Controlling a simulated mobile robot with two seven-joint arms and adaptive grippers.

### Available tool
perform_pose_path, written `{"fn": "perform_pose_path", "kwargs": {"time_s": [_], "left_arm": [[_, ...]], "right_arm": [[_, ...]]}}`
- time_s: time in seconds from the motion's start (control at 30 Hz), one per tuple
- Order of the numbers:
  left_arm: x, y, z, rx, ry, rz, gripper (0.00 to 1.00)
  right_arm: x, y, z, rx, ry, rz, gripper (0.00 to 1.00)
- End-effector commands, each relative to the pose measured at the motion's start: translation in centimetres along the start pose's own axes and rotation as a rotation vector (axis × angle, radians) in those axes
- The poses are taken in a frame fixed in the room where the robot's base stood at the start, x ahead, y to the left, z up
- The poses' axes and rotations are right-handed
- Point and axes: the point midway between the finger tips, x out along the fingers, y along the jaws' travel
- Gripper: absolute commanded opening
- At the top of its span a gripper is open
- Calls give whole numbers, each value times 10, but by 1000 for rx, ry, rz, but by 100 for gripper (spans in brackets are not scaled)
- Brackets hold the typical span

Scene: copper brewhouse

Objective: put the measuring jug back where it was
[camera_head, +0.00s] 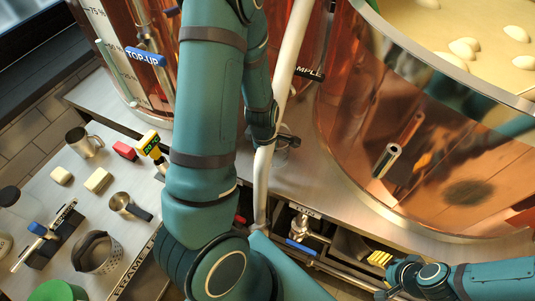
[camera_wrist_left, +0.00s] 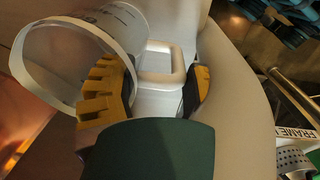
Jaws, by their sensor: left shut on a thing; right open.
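The measuring jug (camera_wrist_left: 68,62) is clear, with a wide round rim, and lies tilted in the left wrist view. My left gripper (camera_wrist_left: 155,82) is shut on the jug's pale handle (camera_wrist_left: 162,60), with yellow ribbed pads on either side. My right gripper (camera_head: 384,275) is open at the lower right, beside the bench's front, apart from the jug.
A large copper vessel (camera_head: 420,150) fills the right; another copper vessel with a TOP-UP tag (camera_head: 146,57) stands behind. On the left bench are a metal mug (camera_head: 86,145), a red block (camera_head: 124,150), a black-handled cup (camera_head: 122,203) and a perforated basket (camera_head: 98,256). A pale pipe (camera_head: 287,62) rises mid-view.

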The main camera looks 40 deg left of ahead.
Motion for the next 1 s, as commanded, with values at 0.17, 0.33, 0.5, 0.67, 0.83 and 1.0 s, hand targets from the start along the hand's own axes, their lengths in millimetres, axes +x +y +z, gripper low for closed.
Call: {"fn": "perform_pose_path", "kwargs": {"time_s": [0.17,0.33,0.5,0.67,0.83,1.0], "left_arm": [[2,0,0,0,0,0,82],[2,0,0,0,0,0,82],[-2,0,0,0,0,0,82],[-24,1,1,1,0,2,82],[-53,1,1,2,0,2,82],[-72,0,1,1,0,1,82]], "right_arm": [[1,0,1,0,-2,0,47],[1,0,1,0,-1,0,47],[-1,0,0,0,0,0,47],[-10,-4,-3,2,7,1,47],[-21,-8,-8,6,17,2,47],[-29,-11,-13,8,27,3,47]]}}
